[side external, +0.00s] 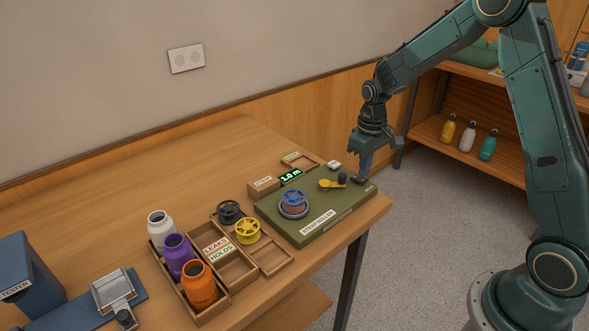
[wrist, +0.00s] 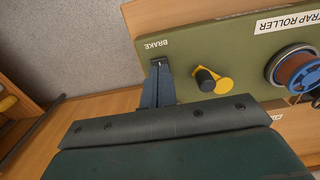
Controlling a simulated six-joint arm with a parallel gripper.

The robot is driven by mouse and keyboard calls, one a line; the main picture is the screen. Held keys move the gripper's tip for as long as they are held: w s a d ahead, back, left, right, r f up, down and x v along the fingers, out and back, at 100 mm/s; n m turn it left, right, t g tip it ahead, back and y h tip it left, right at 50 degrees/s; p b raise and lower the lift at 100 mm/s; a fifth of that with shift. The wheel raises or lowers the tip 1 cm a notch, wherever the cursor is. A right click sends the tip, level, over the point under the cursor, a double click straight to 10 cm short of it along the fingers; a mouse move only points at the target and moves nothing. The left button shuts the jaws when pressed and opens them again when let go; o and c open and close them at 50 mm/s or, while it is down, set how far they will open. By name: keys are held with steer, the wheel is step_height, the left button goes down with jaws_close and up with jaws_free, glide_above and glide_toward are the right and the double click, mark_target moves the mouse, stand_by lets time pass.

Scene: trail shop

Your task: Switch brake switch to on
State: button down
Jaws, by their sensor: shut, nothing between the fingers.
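The olive-green strap roller board (side external: 285,222) lies on the wooden table. Its brake switch (side external: 357,180) is a small dark piece near the board's far right corner. In the wrist view the switch (wrist: 160,62) sits beside the BRAKE label, partly covered by my fingers. My gripper (side external: 363,173) points down with its fingers shut and empty, right at the switch. The fingertips also show in the wrist view (wrist: 159,71). I cannot tell whether they touch the switch or which way it is set.
A yellow crank (side external: 328,183) with a black knob and a blue-topped spool (side external: 293,200) stand close by on the board. A 1.0 m display (side external: 290,177) is behind. A wooden tray (side external: 223,302) with bottles and a blue tester (side external: 30,277) are further left.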

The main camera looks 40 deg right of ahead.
mark_target(363, 181)
steer(key=shift+f, duration=0.95)
stand_by(0.9)
steer(key=shift+r, duration=3.55)
steer(key=s+a+r+t, duration=0.3)
steer(key=s+a+r, duration=0.4)
steer(key=s+r, duration=0.5)
steer(key=s+a+r+t, duration=0.1)
steer(key=s+a, duration=0.1)
steer(key=s, duration=0.4)
steer(key=s+a+r+t, duration=0.1)
steer(key=s+a+r, duration=0.1)
steer(key=s, duration=0.5)
steer(key=shift+r+t, duration=0.15)
steer(key=shift+t, duration=0.15)
